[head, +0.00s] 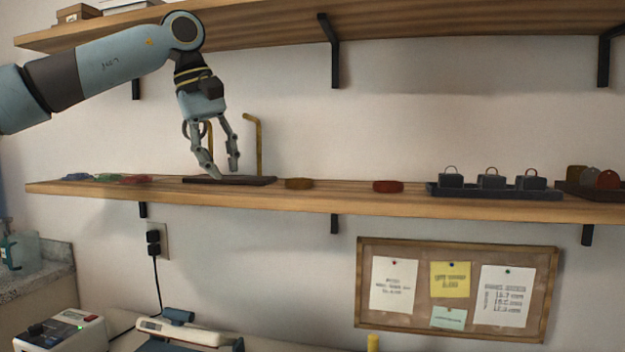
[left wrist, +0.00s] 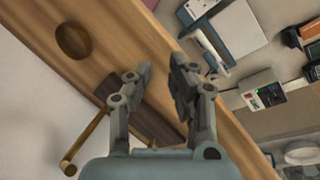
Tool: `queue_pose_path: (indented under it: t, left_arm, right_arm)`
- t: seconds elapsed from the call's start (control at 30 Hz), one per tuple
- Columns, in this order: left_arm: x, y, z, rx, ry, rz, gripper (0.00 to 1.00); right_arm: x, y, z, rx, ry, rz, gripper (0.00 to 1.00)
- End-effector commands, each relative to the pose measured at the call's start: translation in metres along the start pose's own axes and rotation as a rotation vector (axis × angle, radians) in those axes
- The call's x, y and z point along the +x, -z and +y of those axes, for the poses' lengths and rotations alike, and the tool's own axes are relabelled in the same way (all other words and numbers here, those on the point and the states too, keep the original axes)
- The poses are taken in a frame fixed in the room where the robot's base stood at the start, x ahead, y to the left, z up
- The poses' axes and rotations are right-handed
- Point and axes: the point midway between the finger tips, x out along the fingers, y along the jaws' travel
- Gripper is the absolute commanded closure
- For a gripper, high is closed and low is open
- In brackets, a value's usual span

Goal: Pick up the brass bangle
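I cannot make out a clear ring-shaped brass bangle. A brass-brown flat round piece (head: 299,184) lies on the lower shelf right of the dark stand; whether it is the bangle I cannot tell. It appears as a plain brown round in the left wrist view (left wrist: 73,40). My left gripper (head: 221,172) points down just above the dark stand base (head: 250,181), beside its brass hooked posts (head: 258,145). Its fingers (left wrist: 160,75) are apart with nothing seen between them. My right gripper is not in view.
A red round piece (head: 388,186) lies farther right on the lower shelf (head: 340,199). A dark tray (head: 490,193) holds several small padlock-like blocks. Blue, green and red items lie at the left. The upper shelf (head: 400,25) runs above my arm.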

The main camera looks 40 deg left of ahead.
Motion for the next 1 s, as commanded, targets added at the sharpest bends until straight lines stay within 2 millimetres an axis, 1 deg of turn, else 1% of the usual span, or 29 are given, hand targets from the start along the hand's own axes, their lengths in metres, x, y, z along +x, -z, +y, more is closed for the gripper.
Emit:
queue_pose_path:
  t: [0.03, 0.17, 0.27, 0.4, 0.6, 0.77, 0.87, 1.0]
  left_arm:
    - [-0.003, -0.001, 0.005, 0.002, -0.004, -0.005, 0.80]
    - [-0.001, -0.002, 0.018, 0.002, -0.007, -0.009, 0.80]
    - [0.003, -0.002, 0.029, -0.001, -0.007, -0.010, 0.80]
    - [0.009, -0.003, 0.048, -0.001, -0.007, -0.012, 0.80]
    - [0.018, -0.002, 0.071, -0.002, -0.003, -0.009, 0.80]
    - [0.023, 0.000, 0.079, -0.003, -0.003, -0.005, 0.80]
    - [0.025, -0.002, 0.088, -0.002, -0.003, -0.009, 0.80]
    - [0.030, -0.003, 0.113, -0.002, -0.003, -0.012, 0.80]
  right_arm:
    - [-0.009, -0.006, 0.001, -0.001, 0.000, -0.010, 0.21]
    - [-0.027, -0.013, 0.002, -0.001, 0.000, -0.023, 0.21]
    - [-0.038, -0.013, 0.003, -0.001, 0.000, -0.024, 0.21]
    - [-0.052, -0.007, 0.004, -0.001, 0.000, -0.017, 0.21]
    - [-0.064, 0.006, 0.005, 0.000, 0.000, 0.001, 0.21]
    - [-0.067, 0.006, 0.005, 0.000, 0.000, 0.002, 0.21]
    - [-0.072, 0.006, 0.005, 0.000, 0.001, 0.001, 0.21]
    - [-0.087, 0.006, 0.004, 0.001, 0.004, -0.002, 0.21]
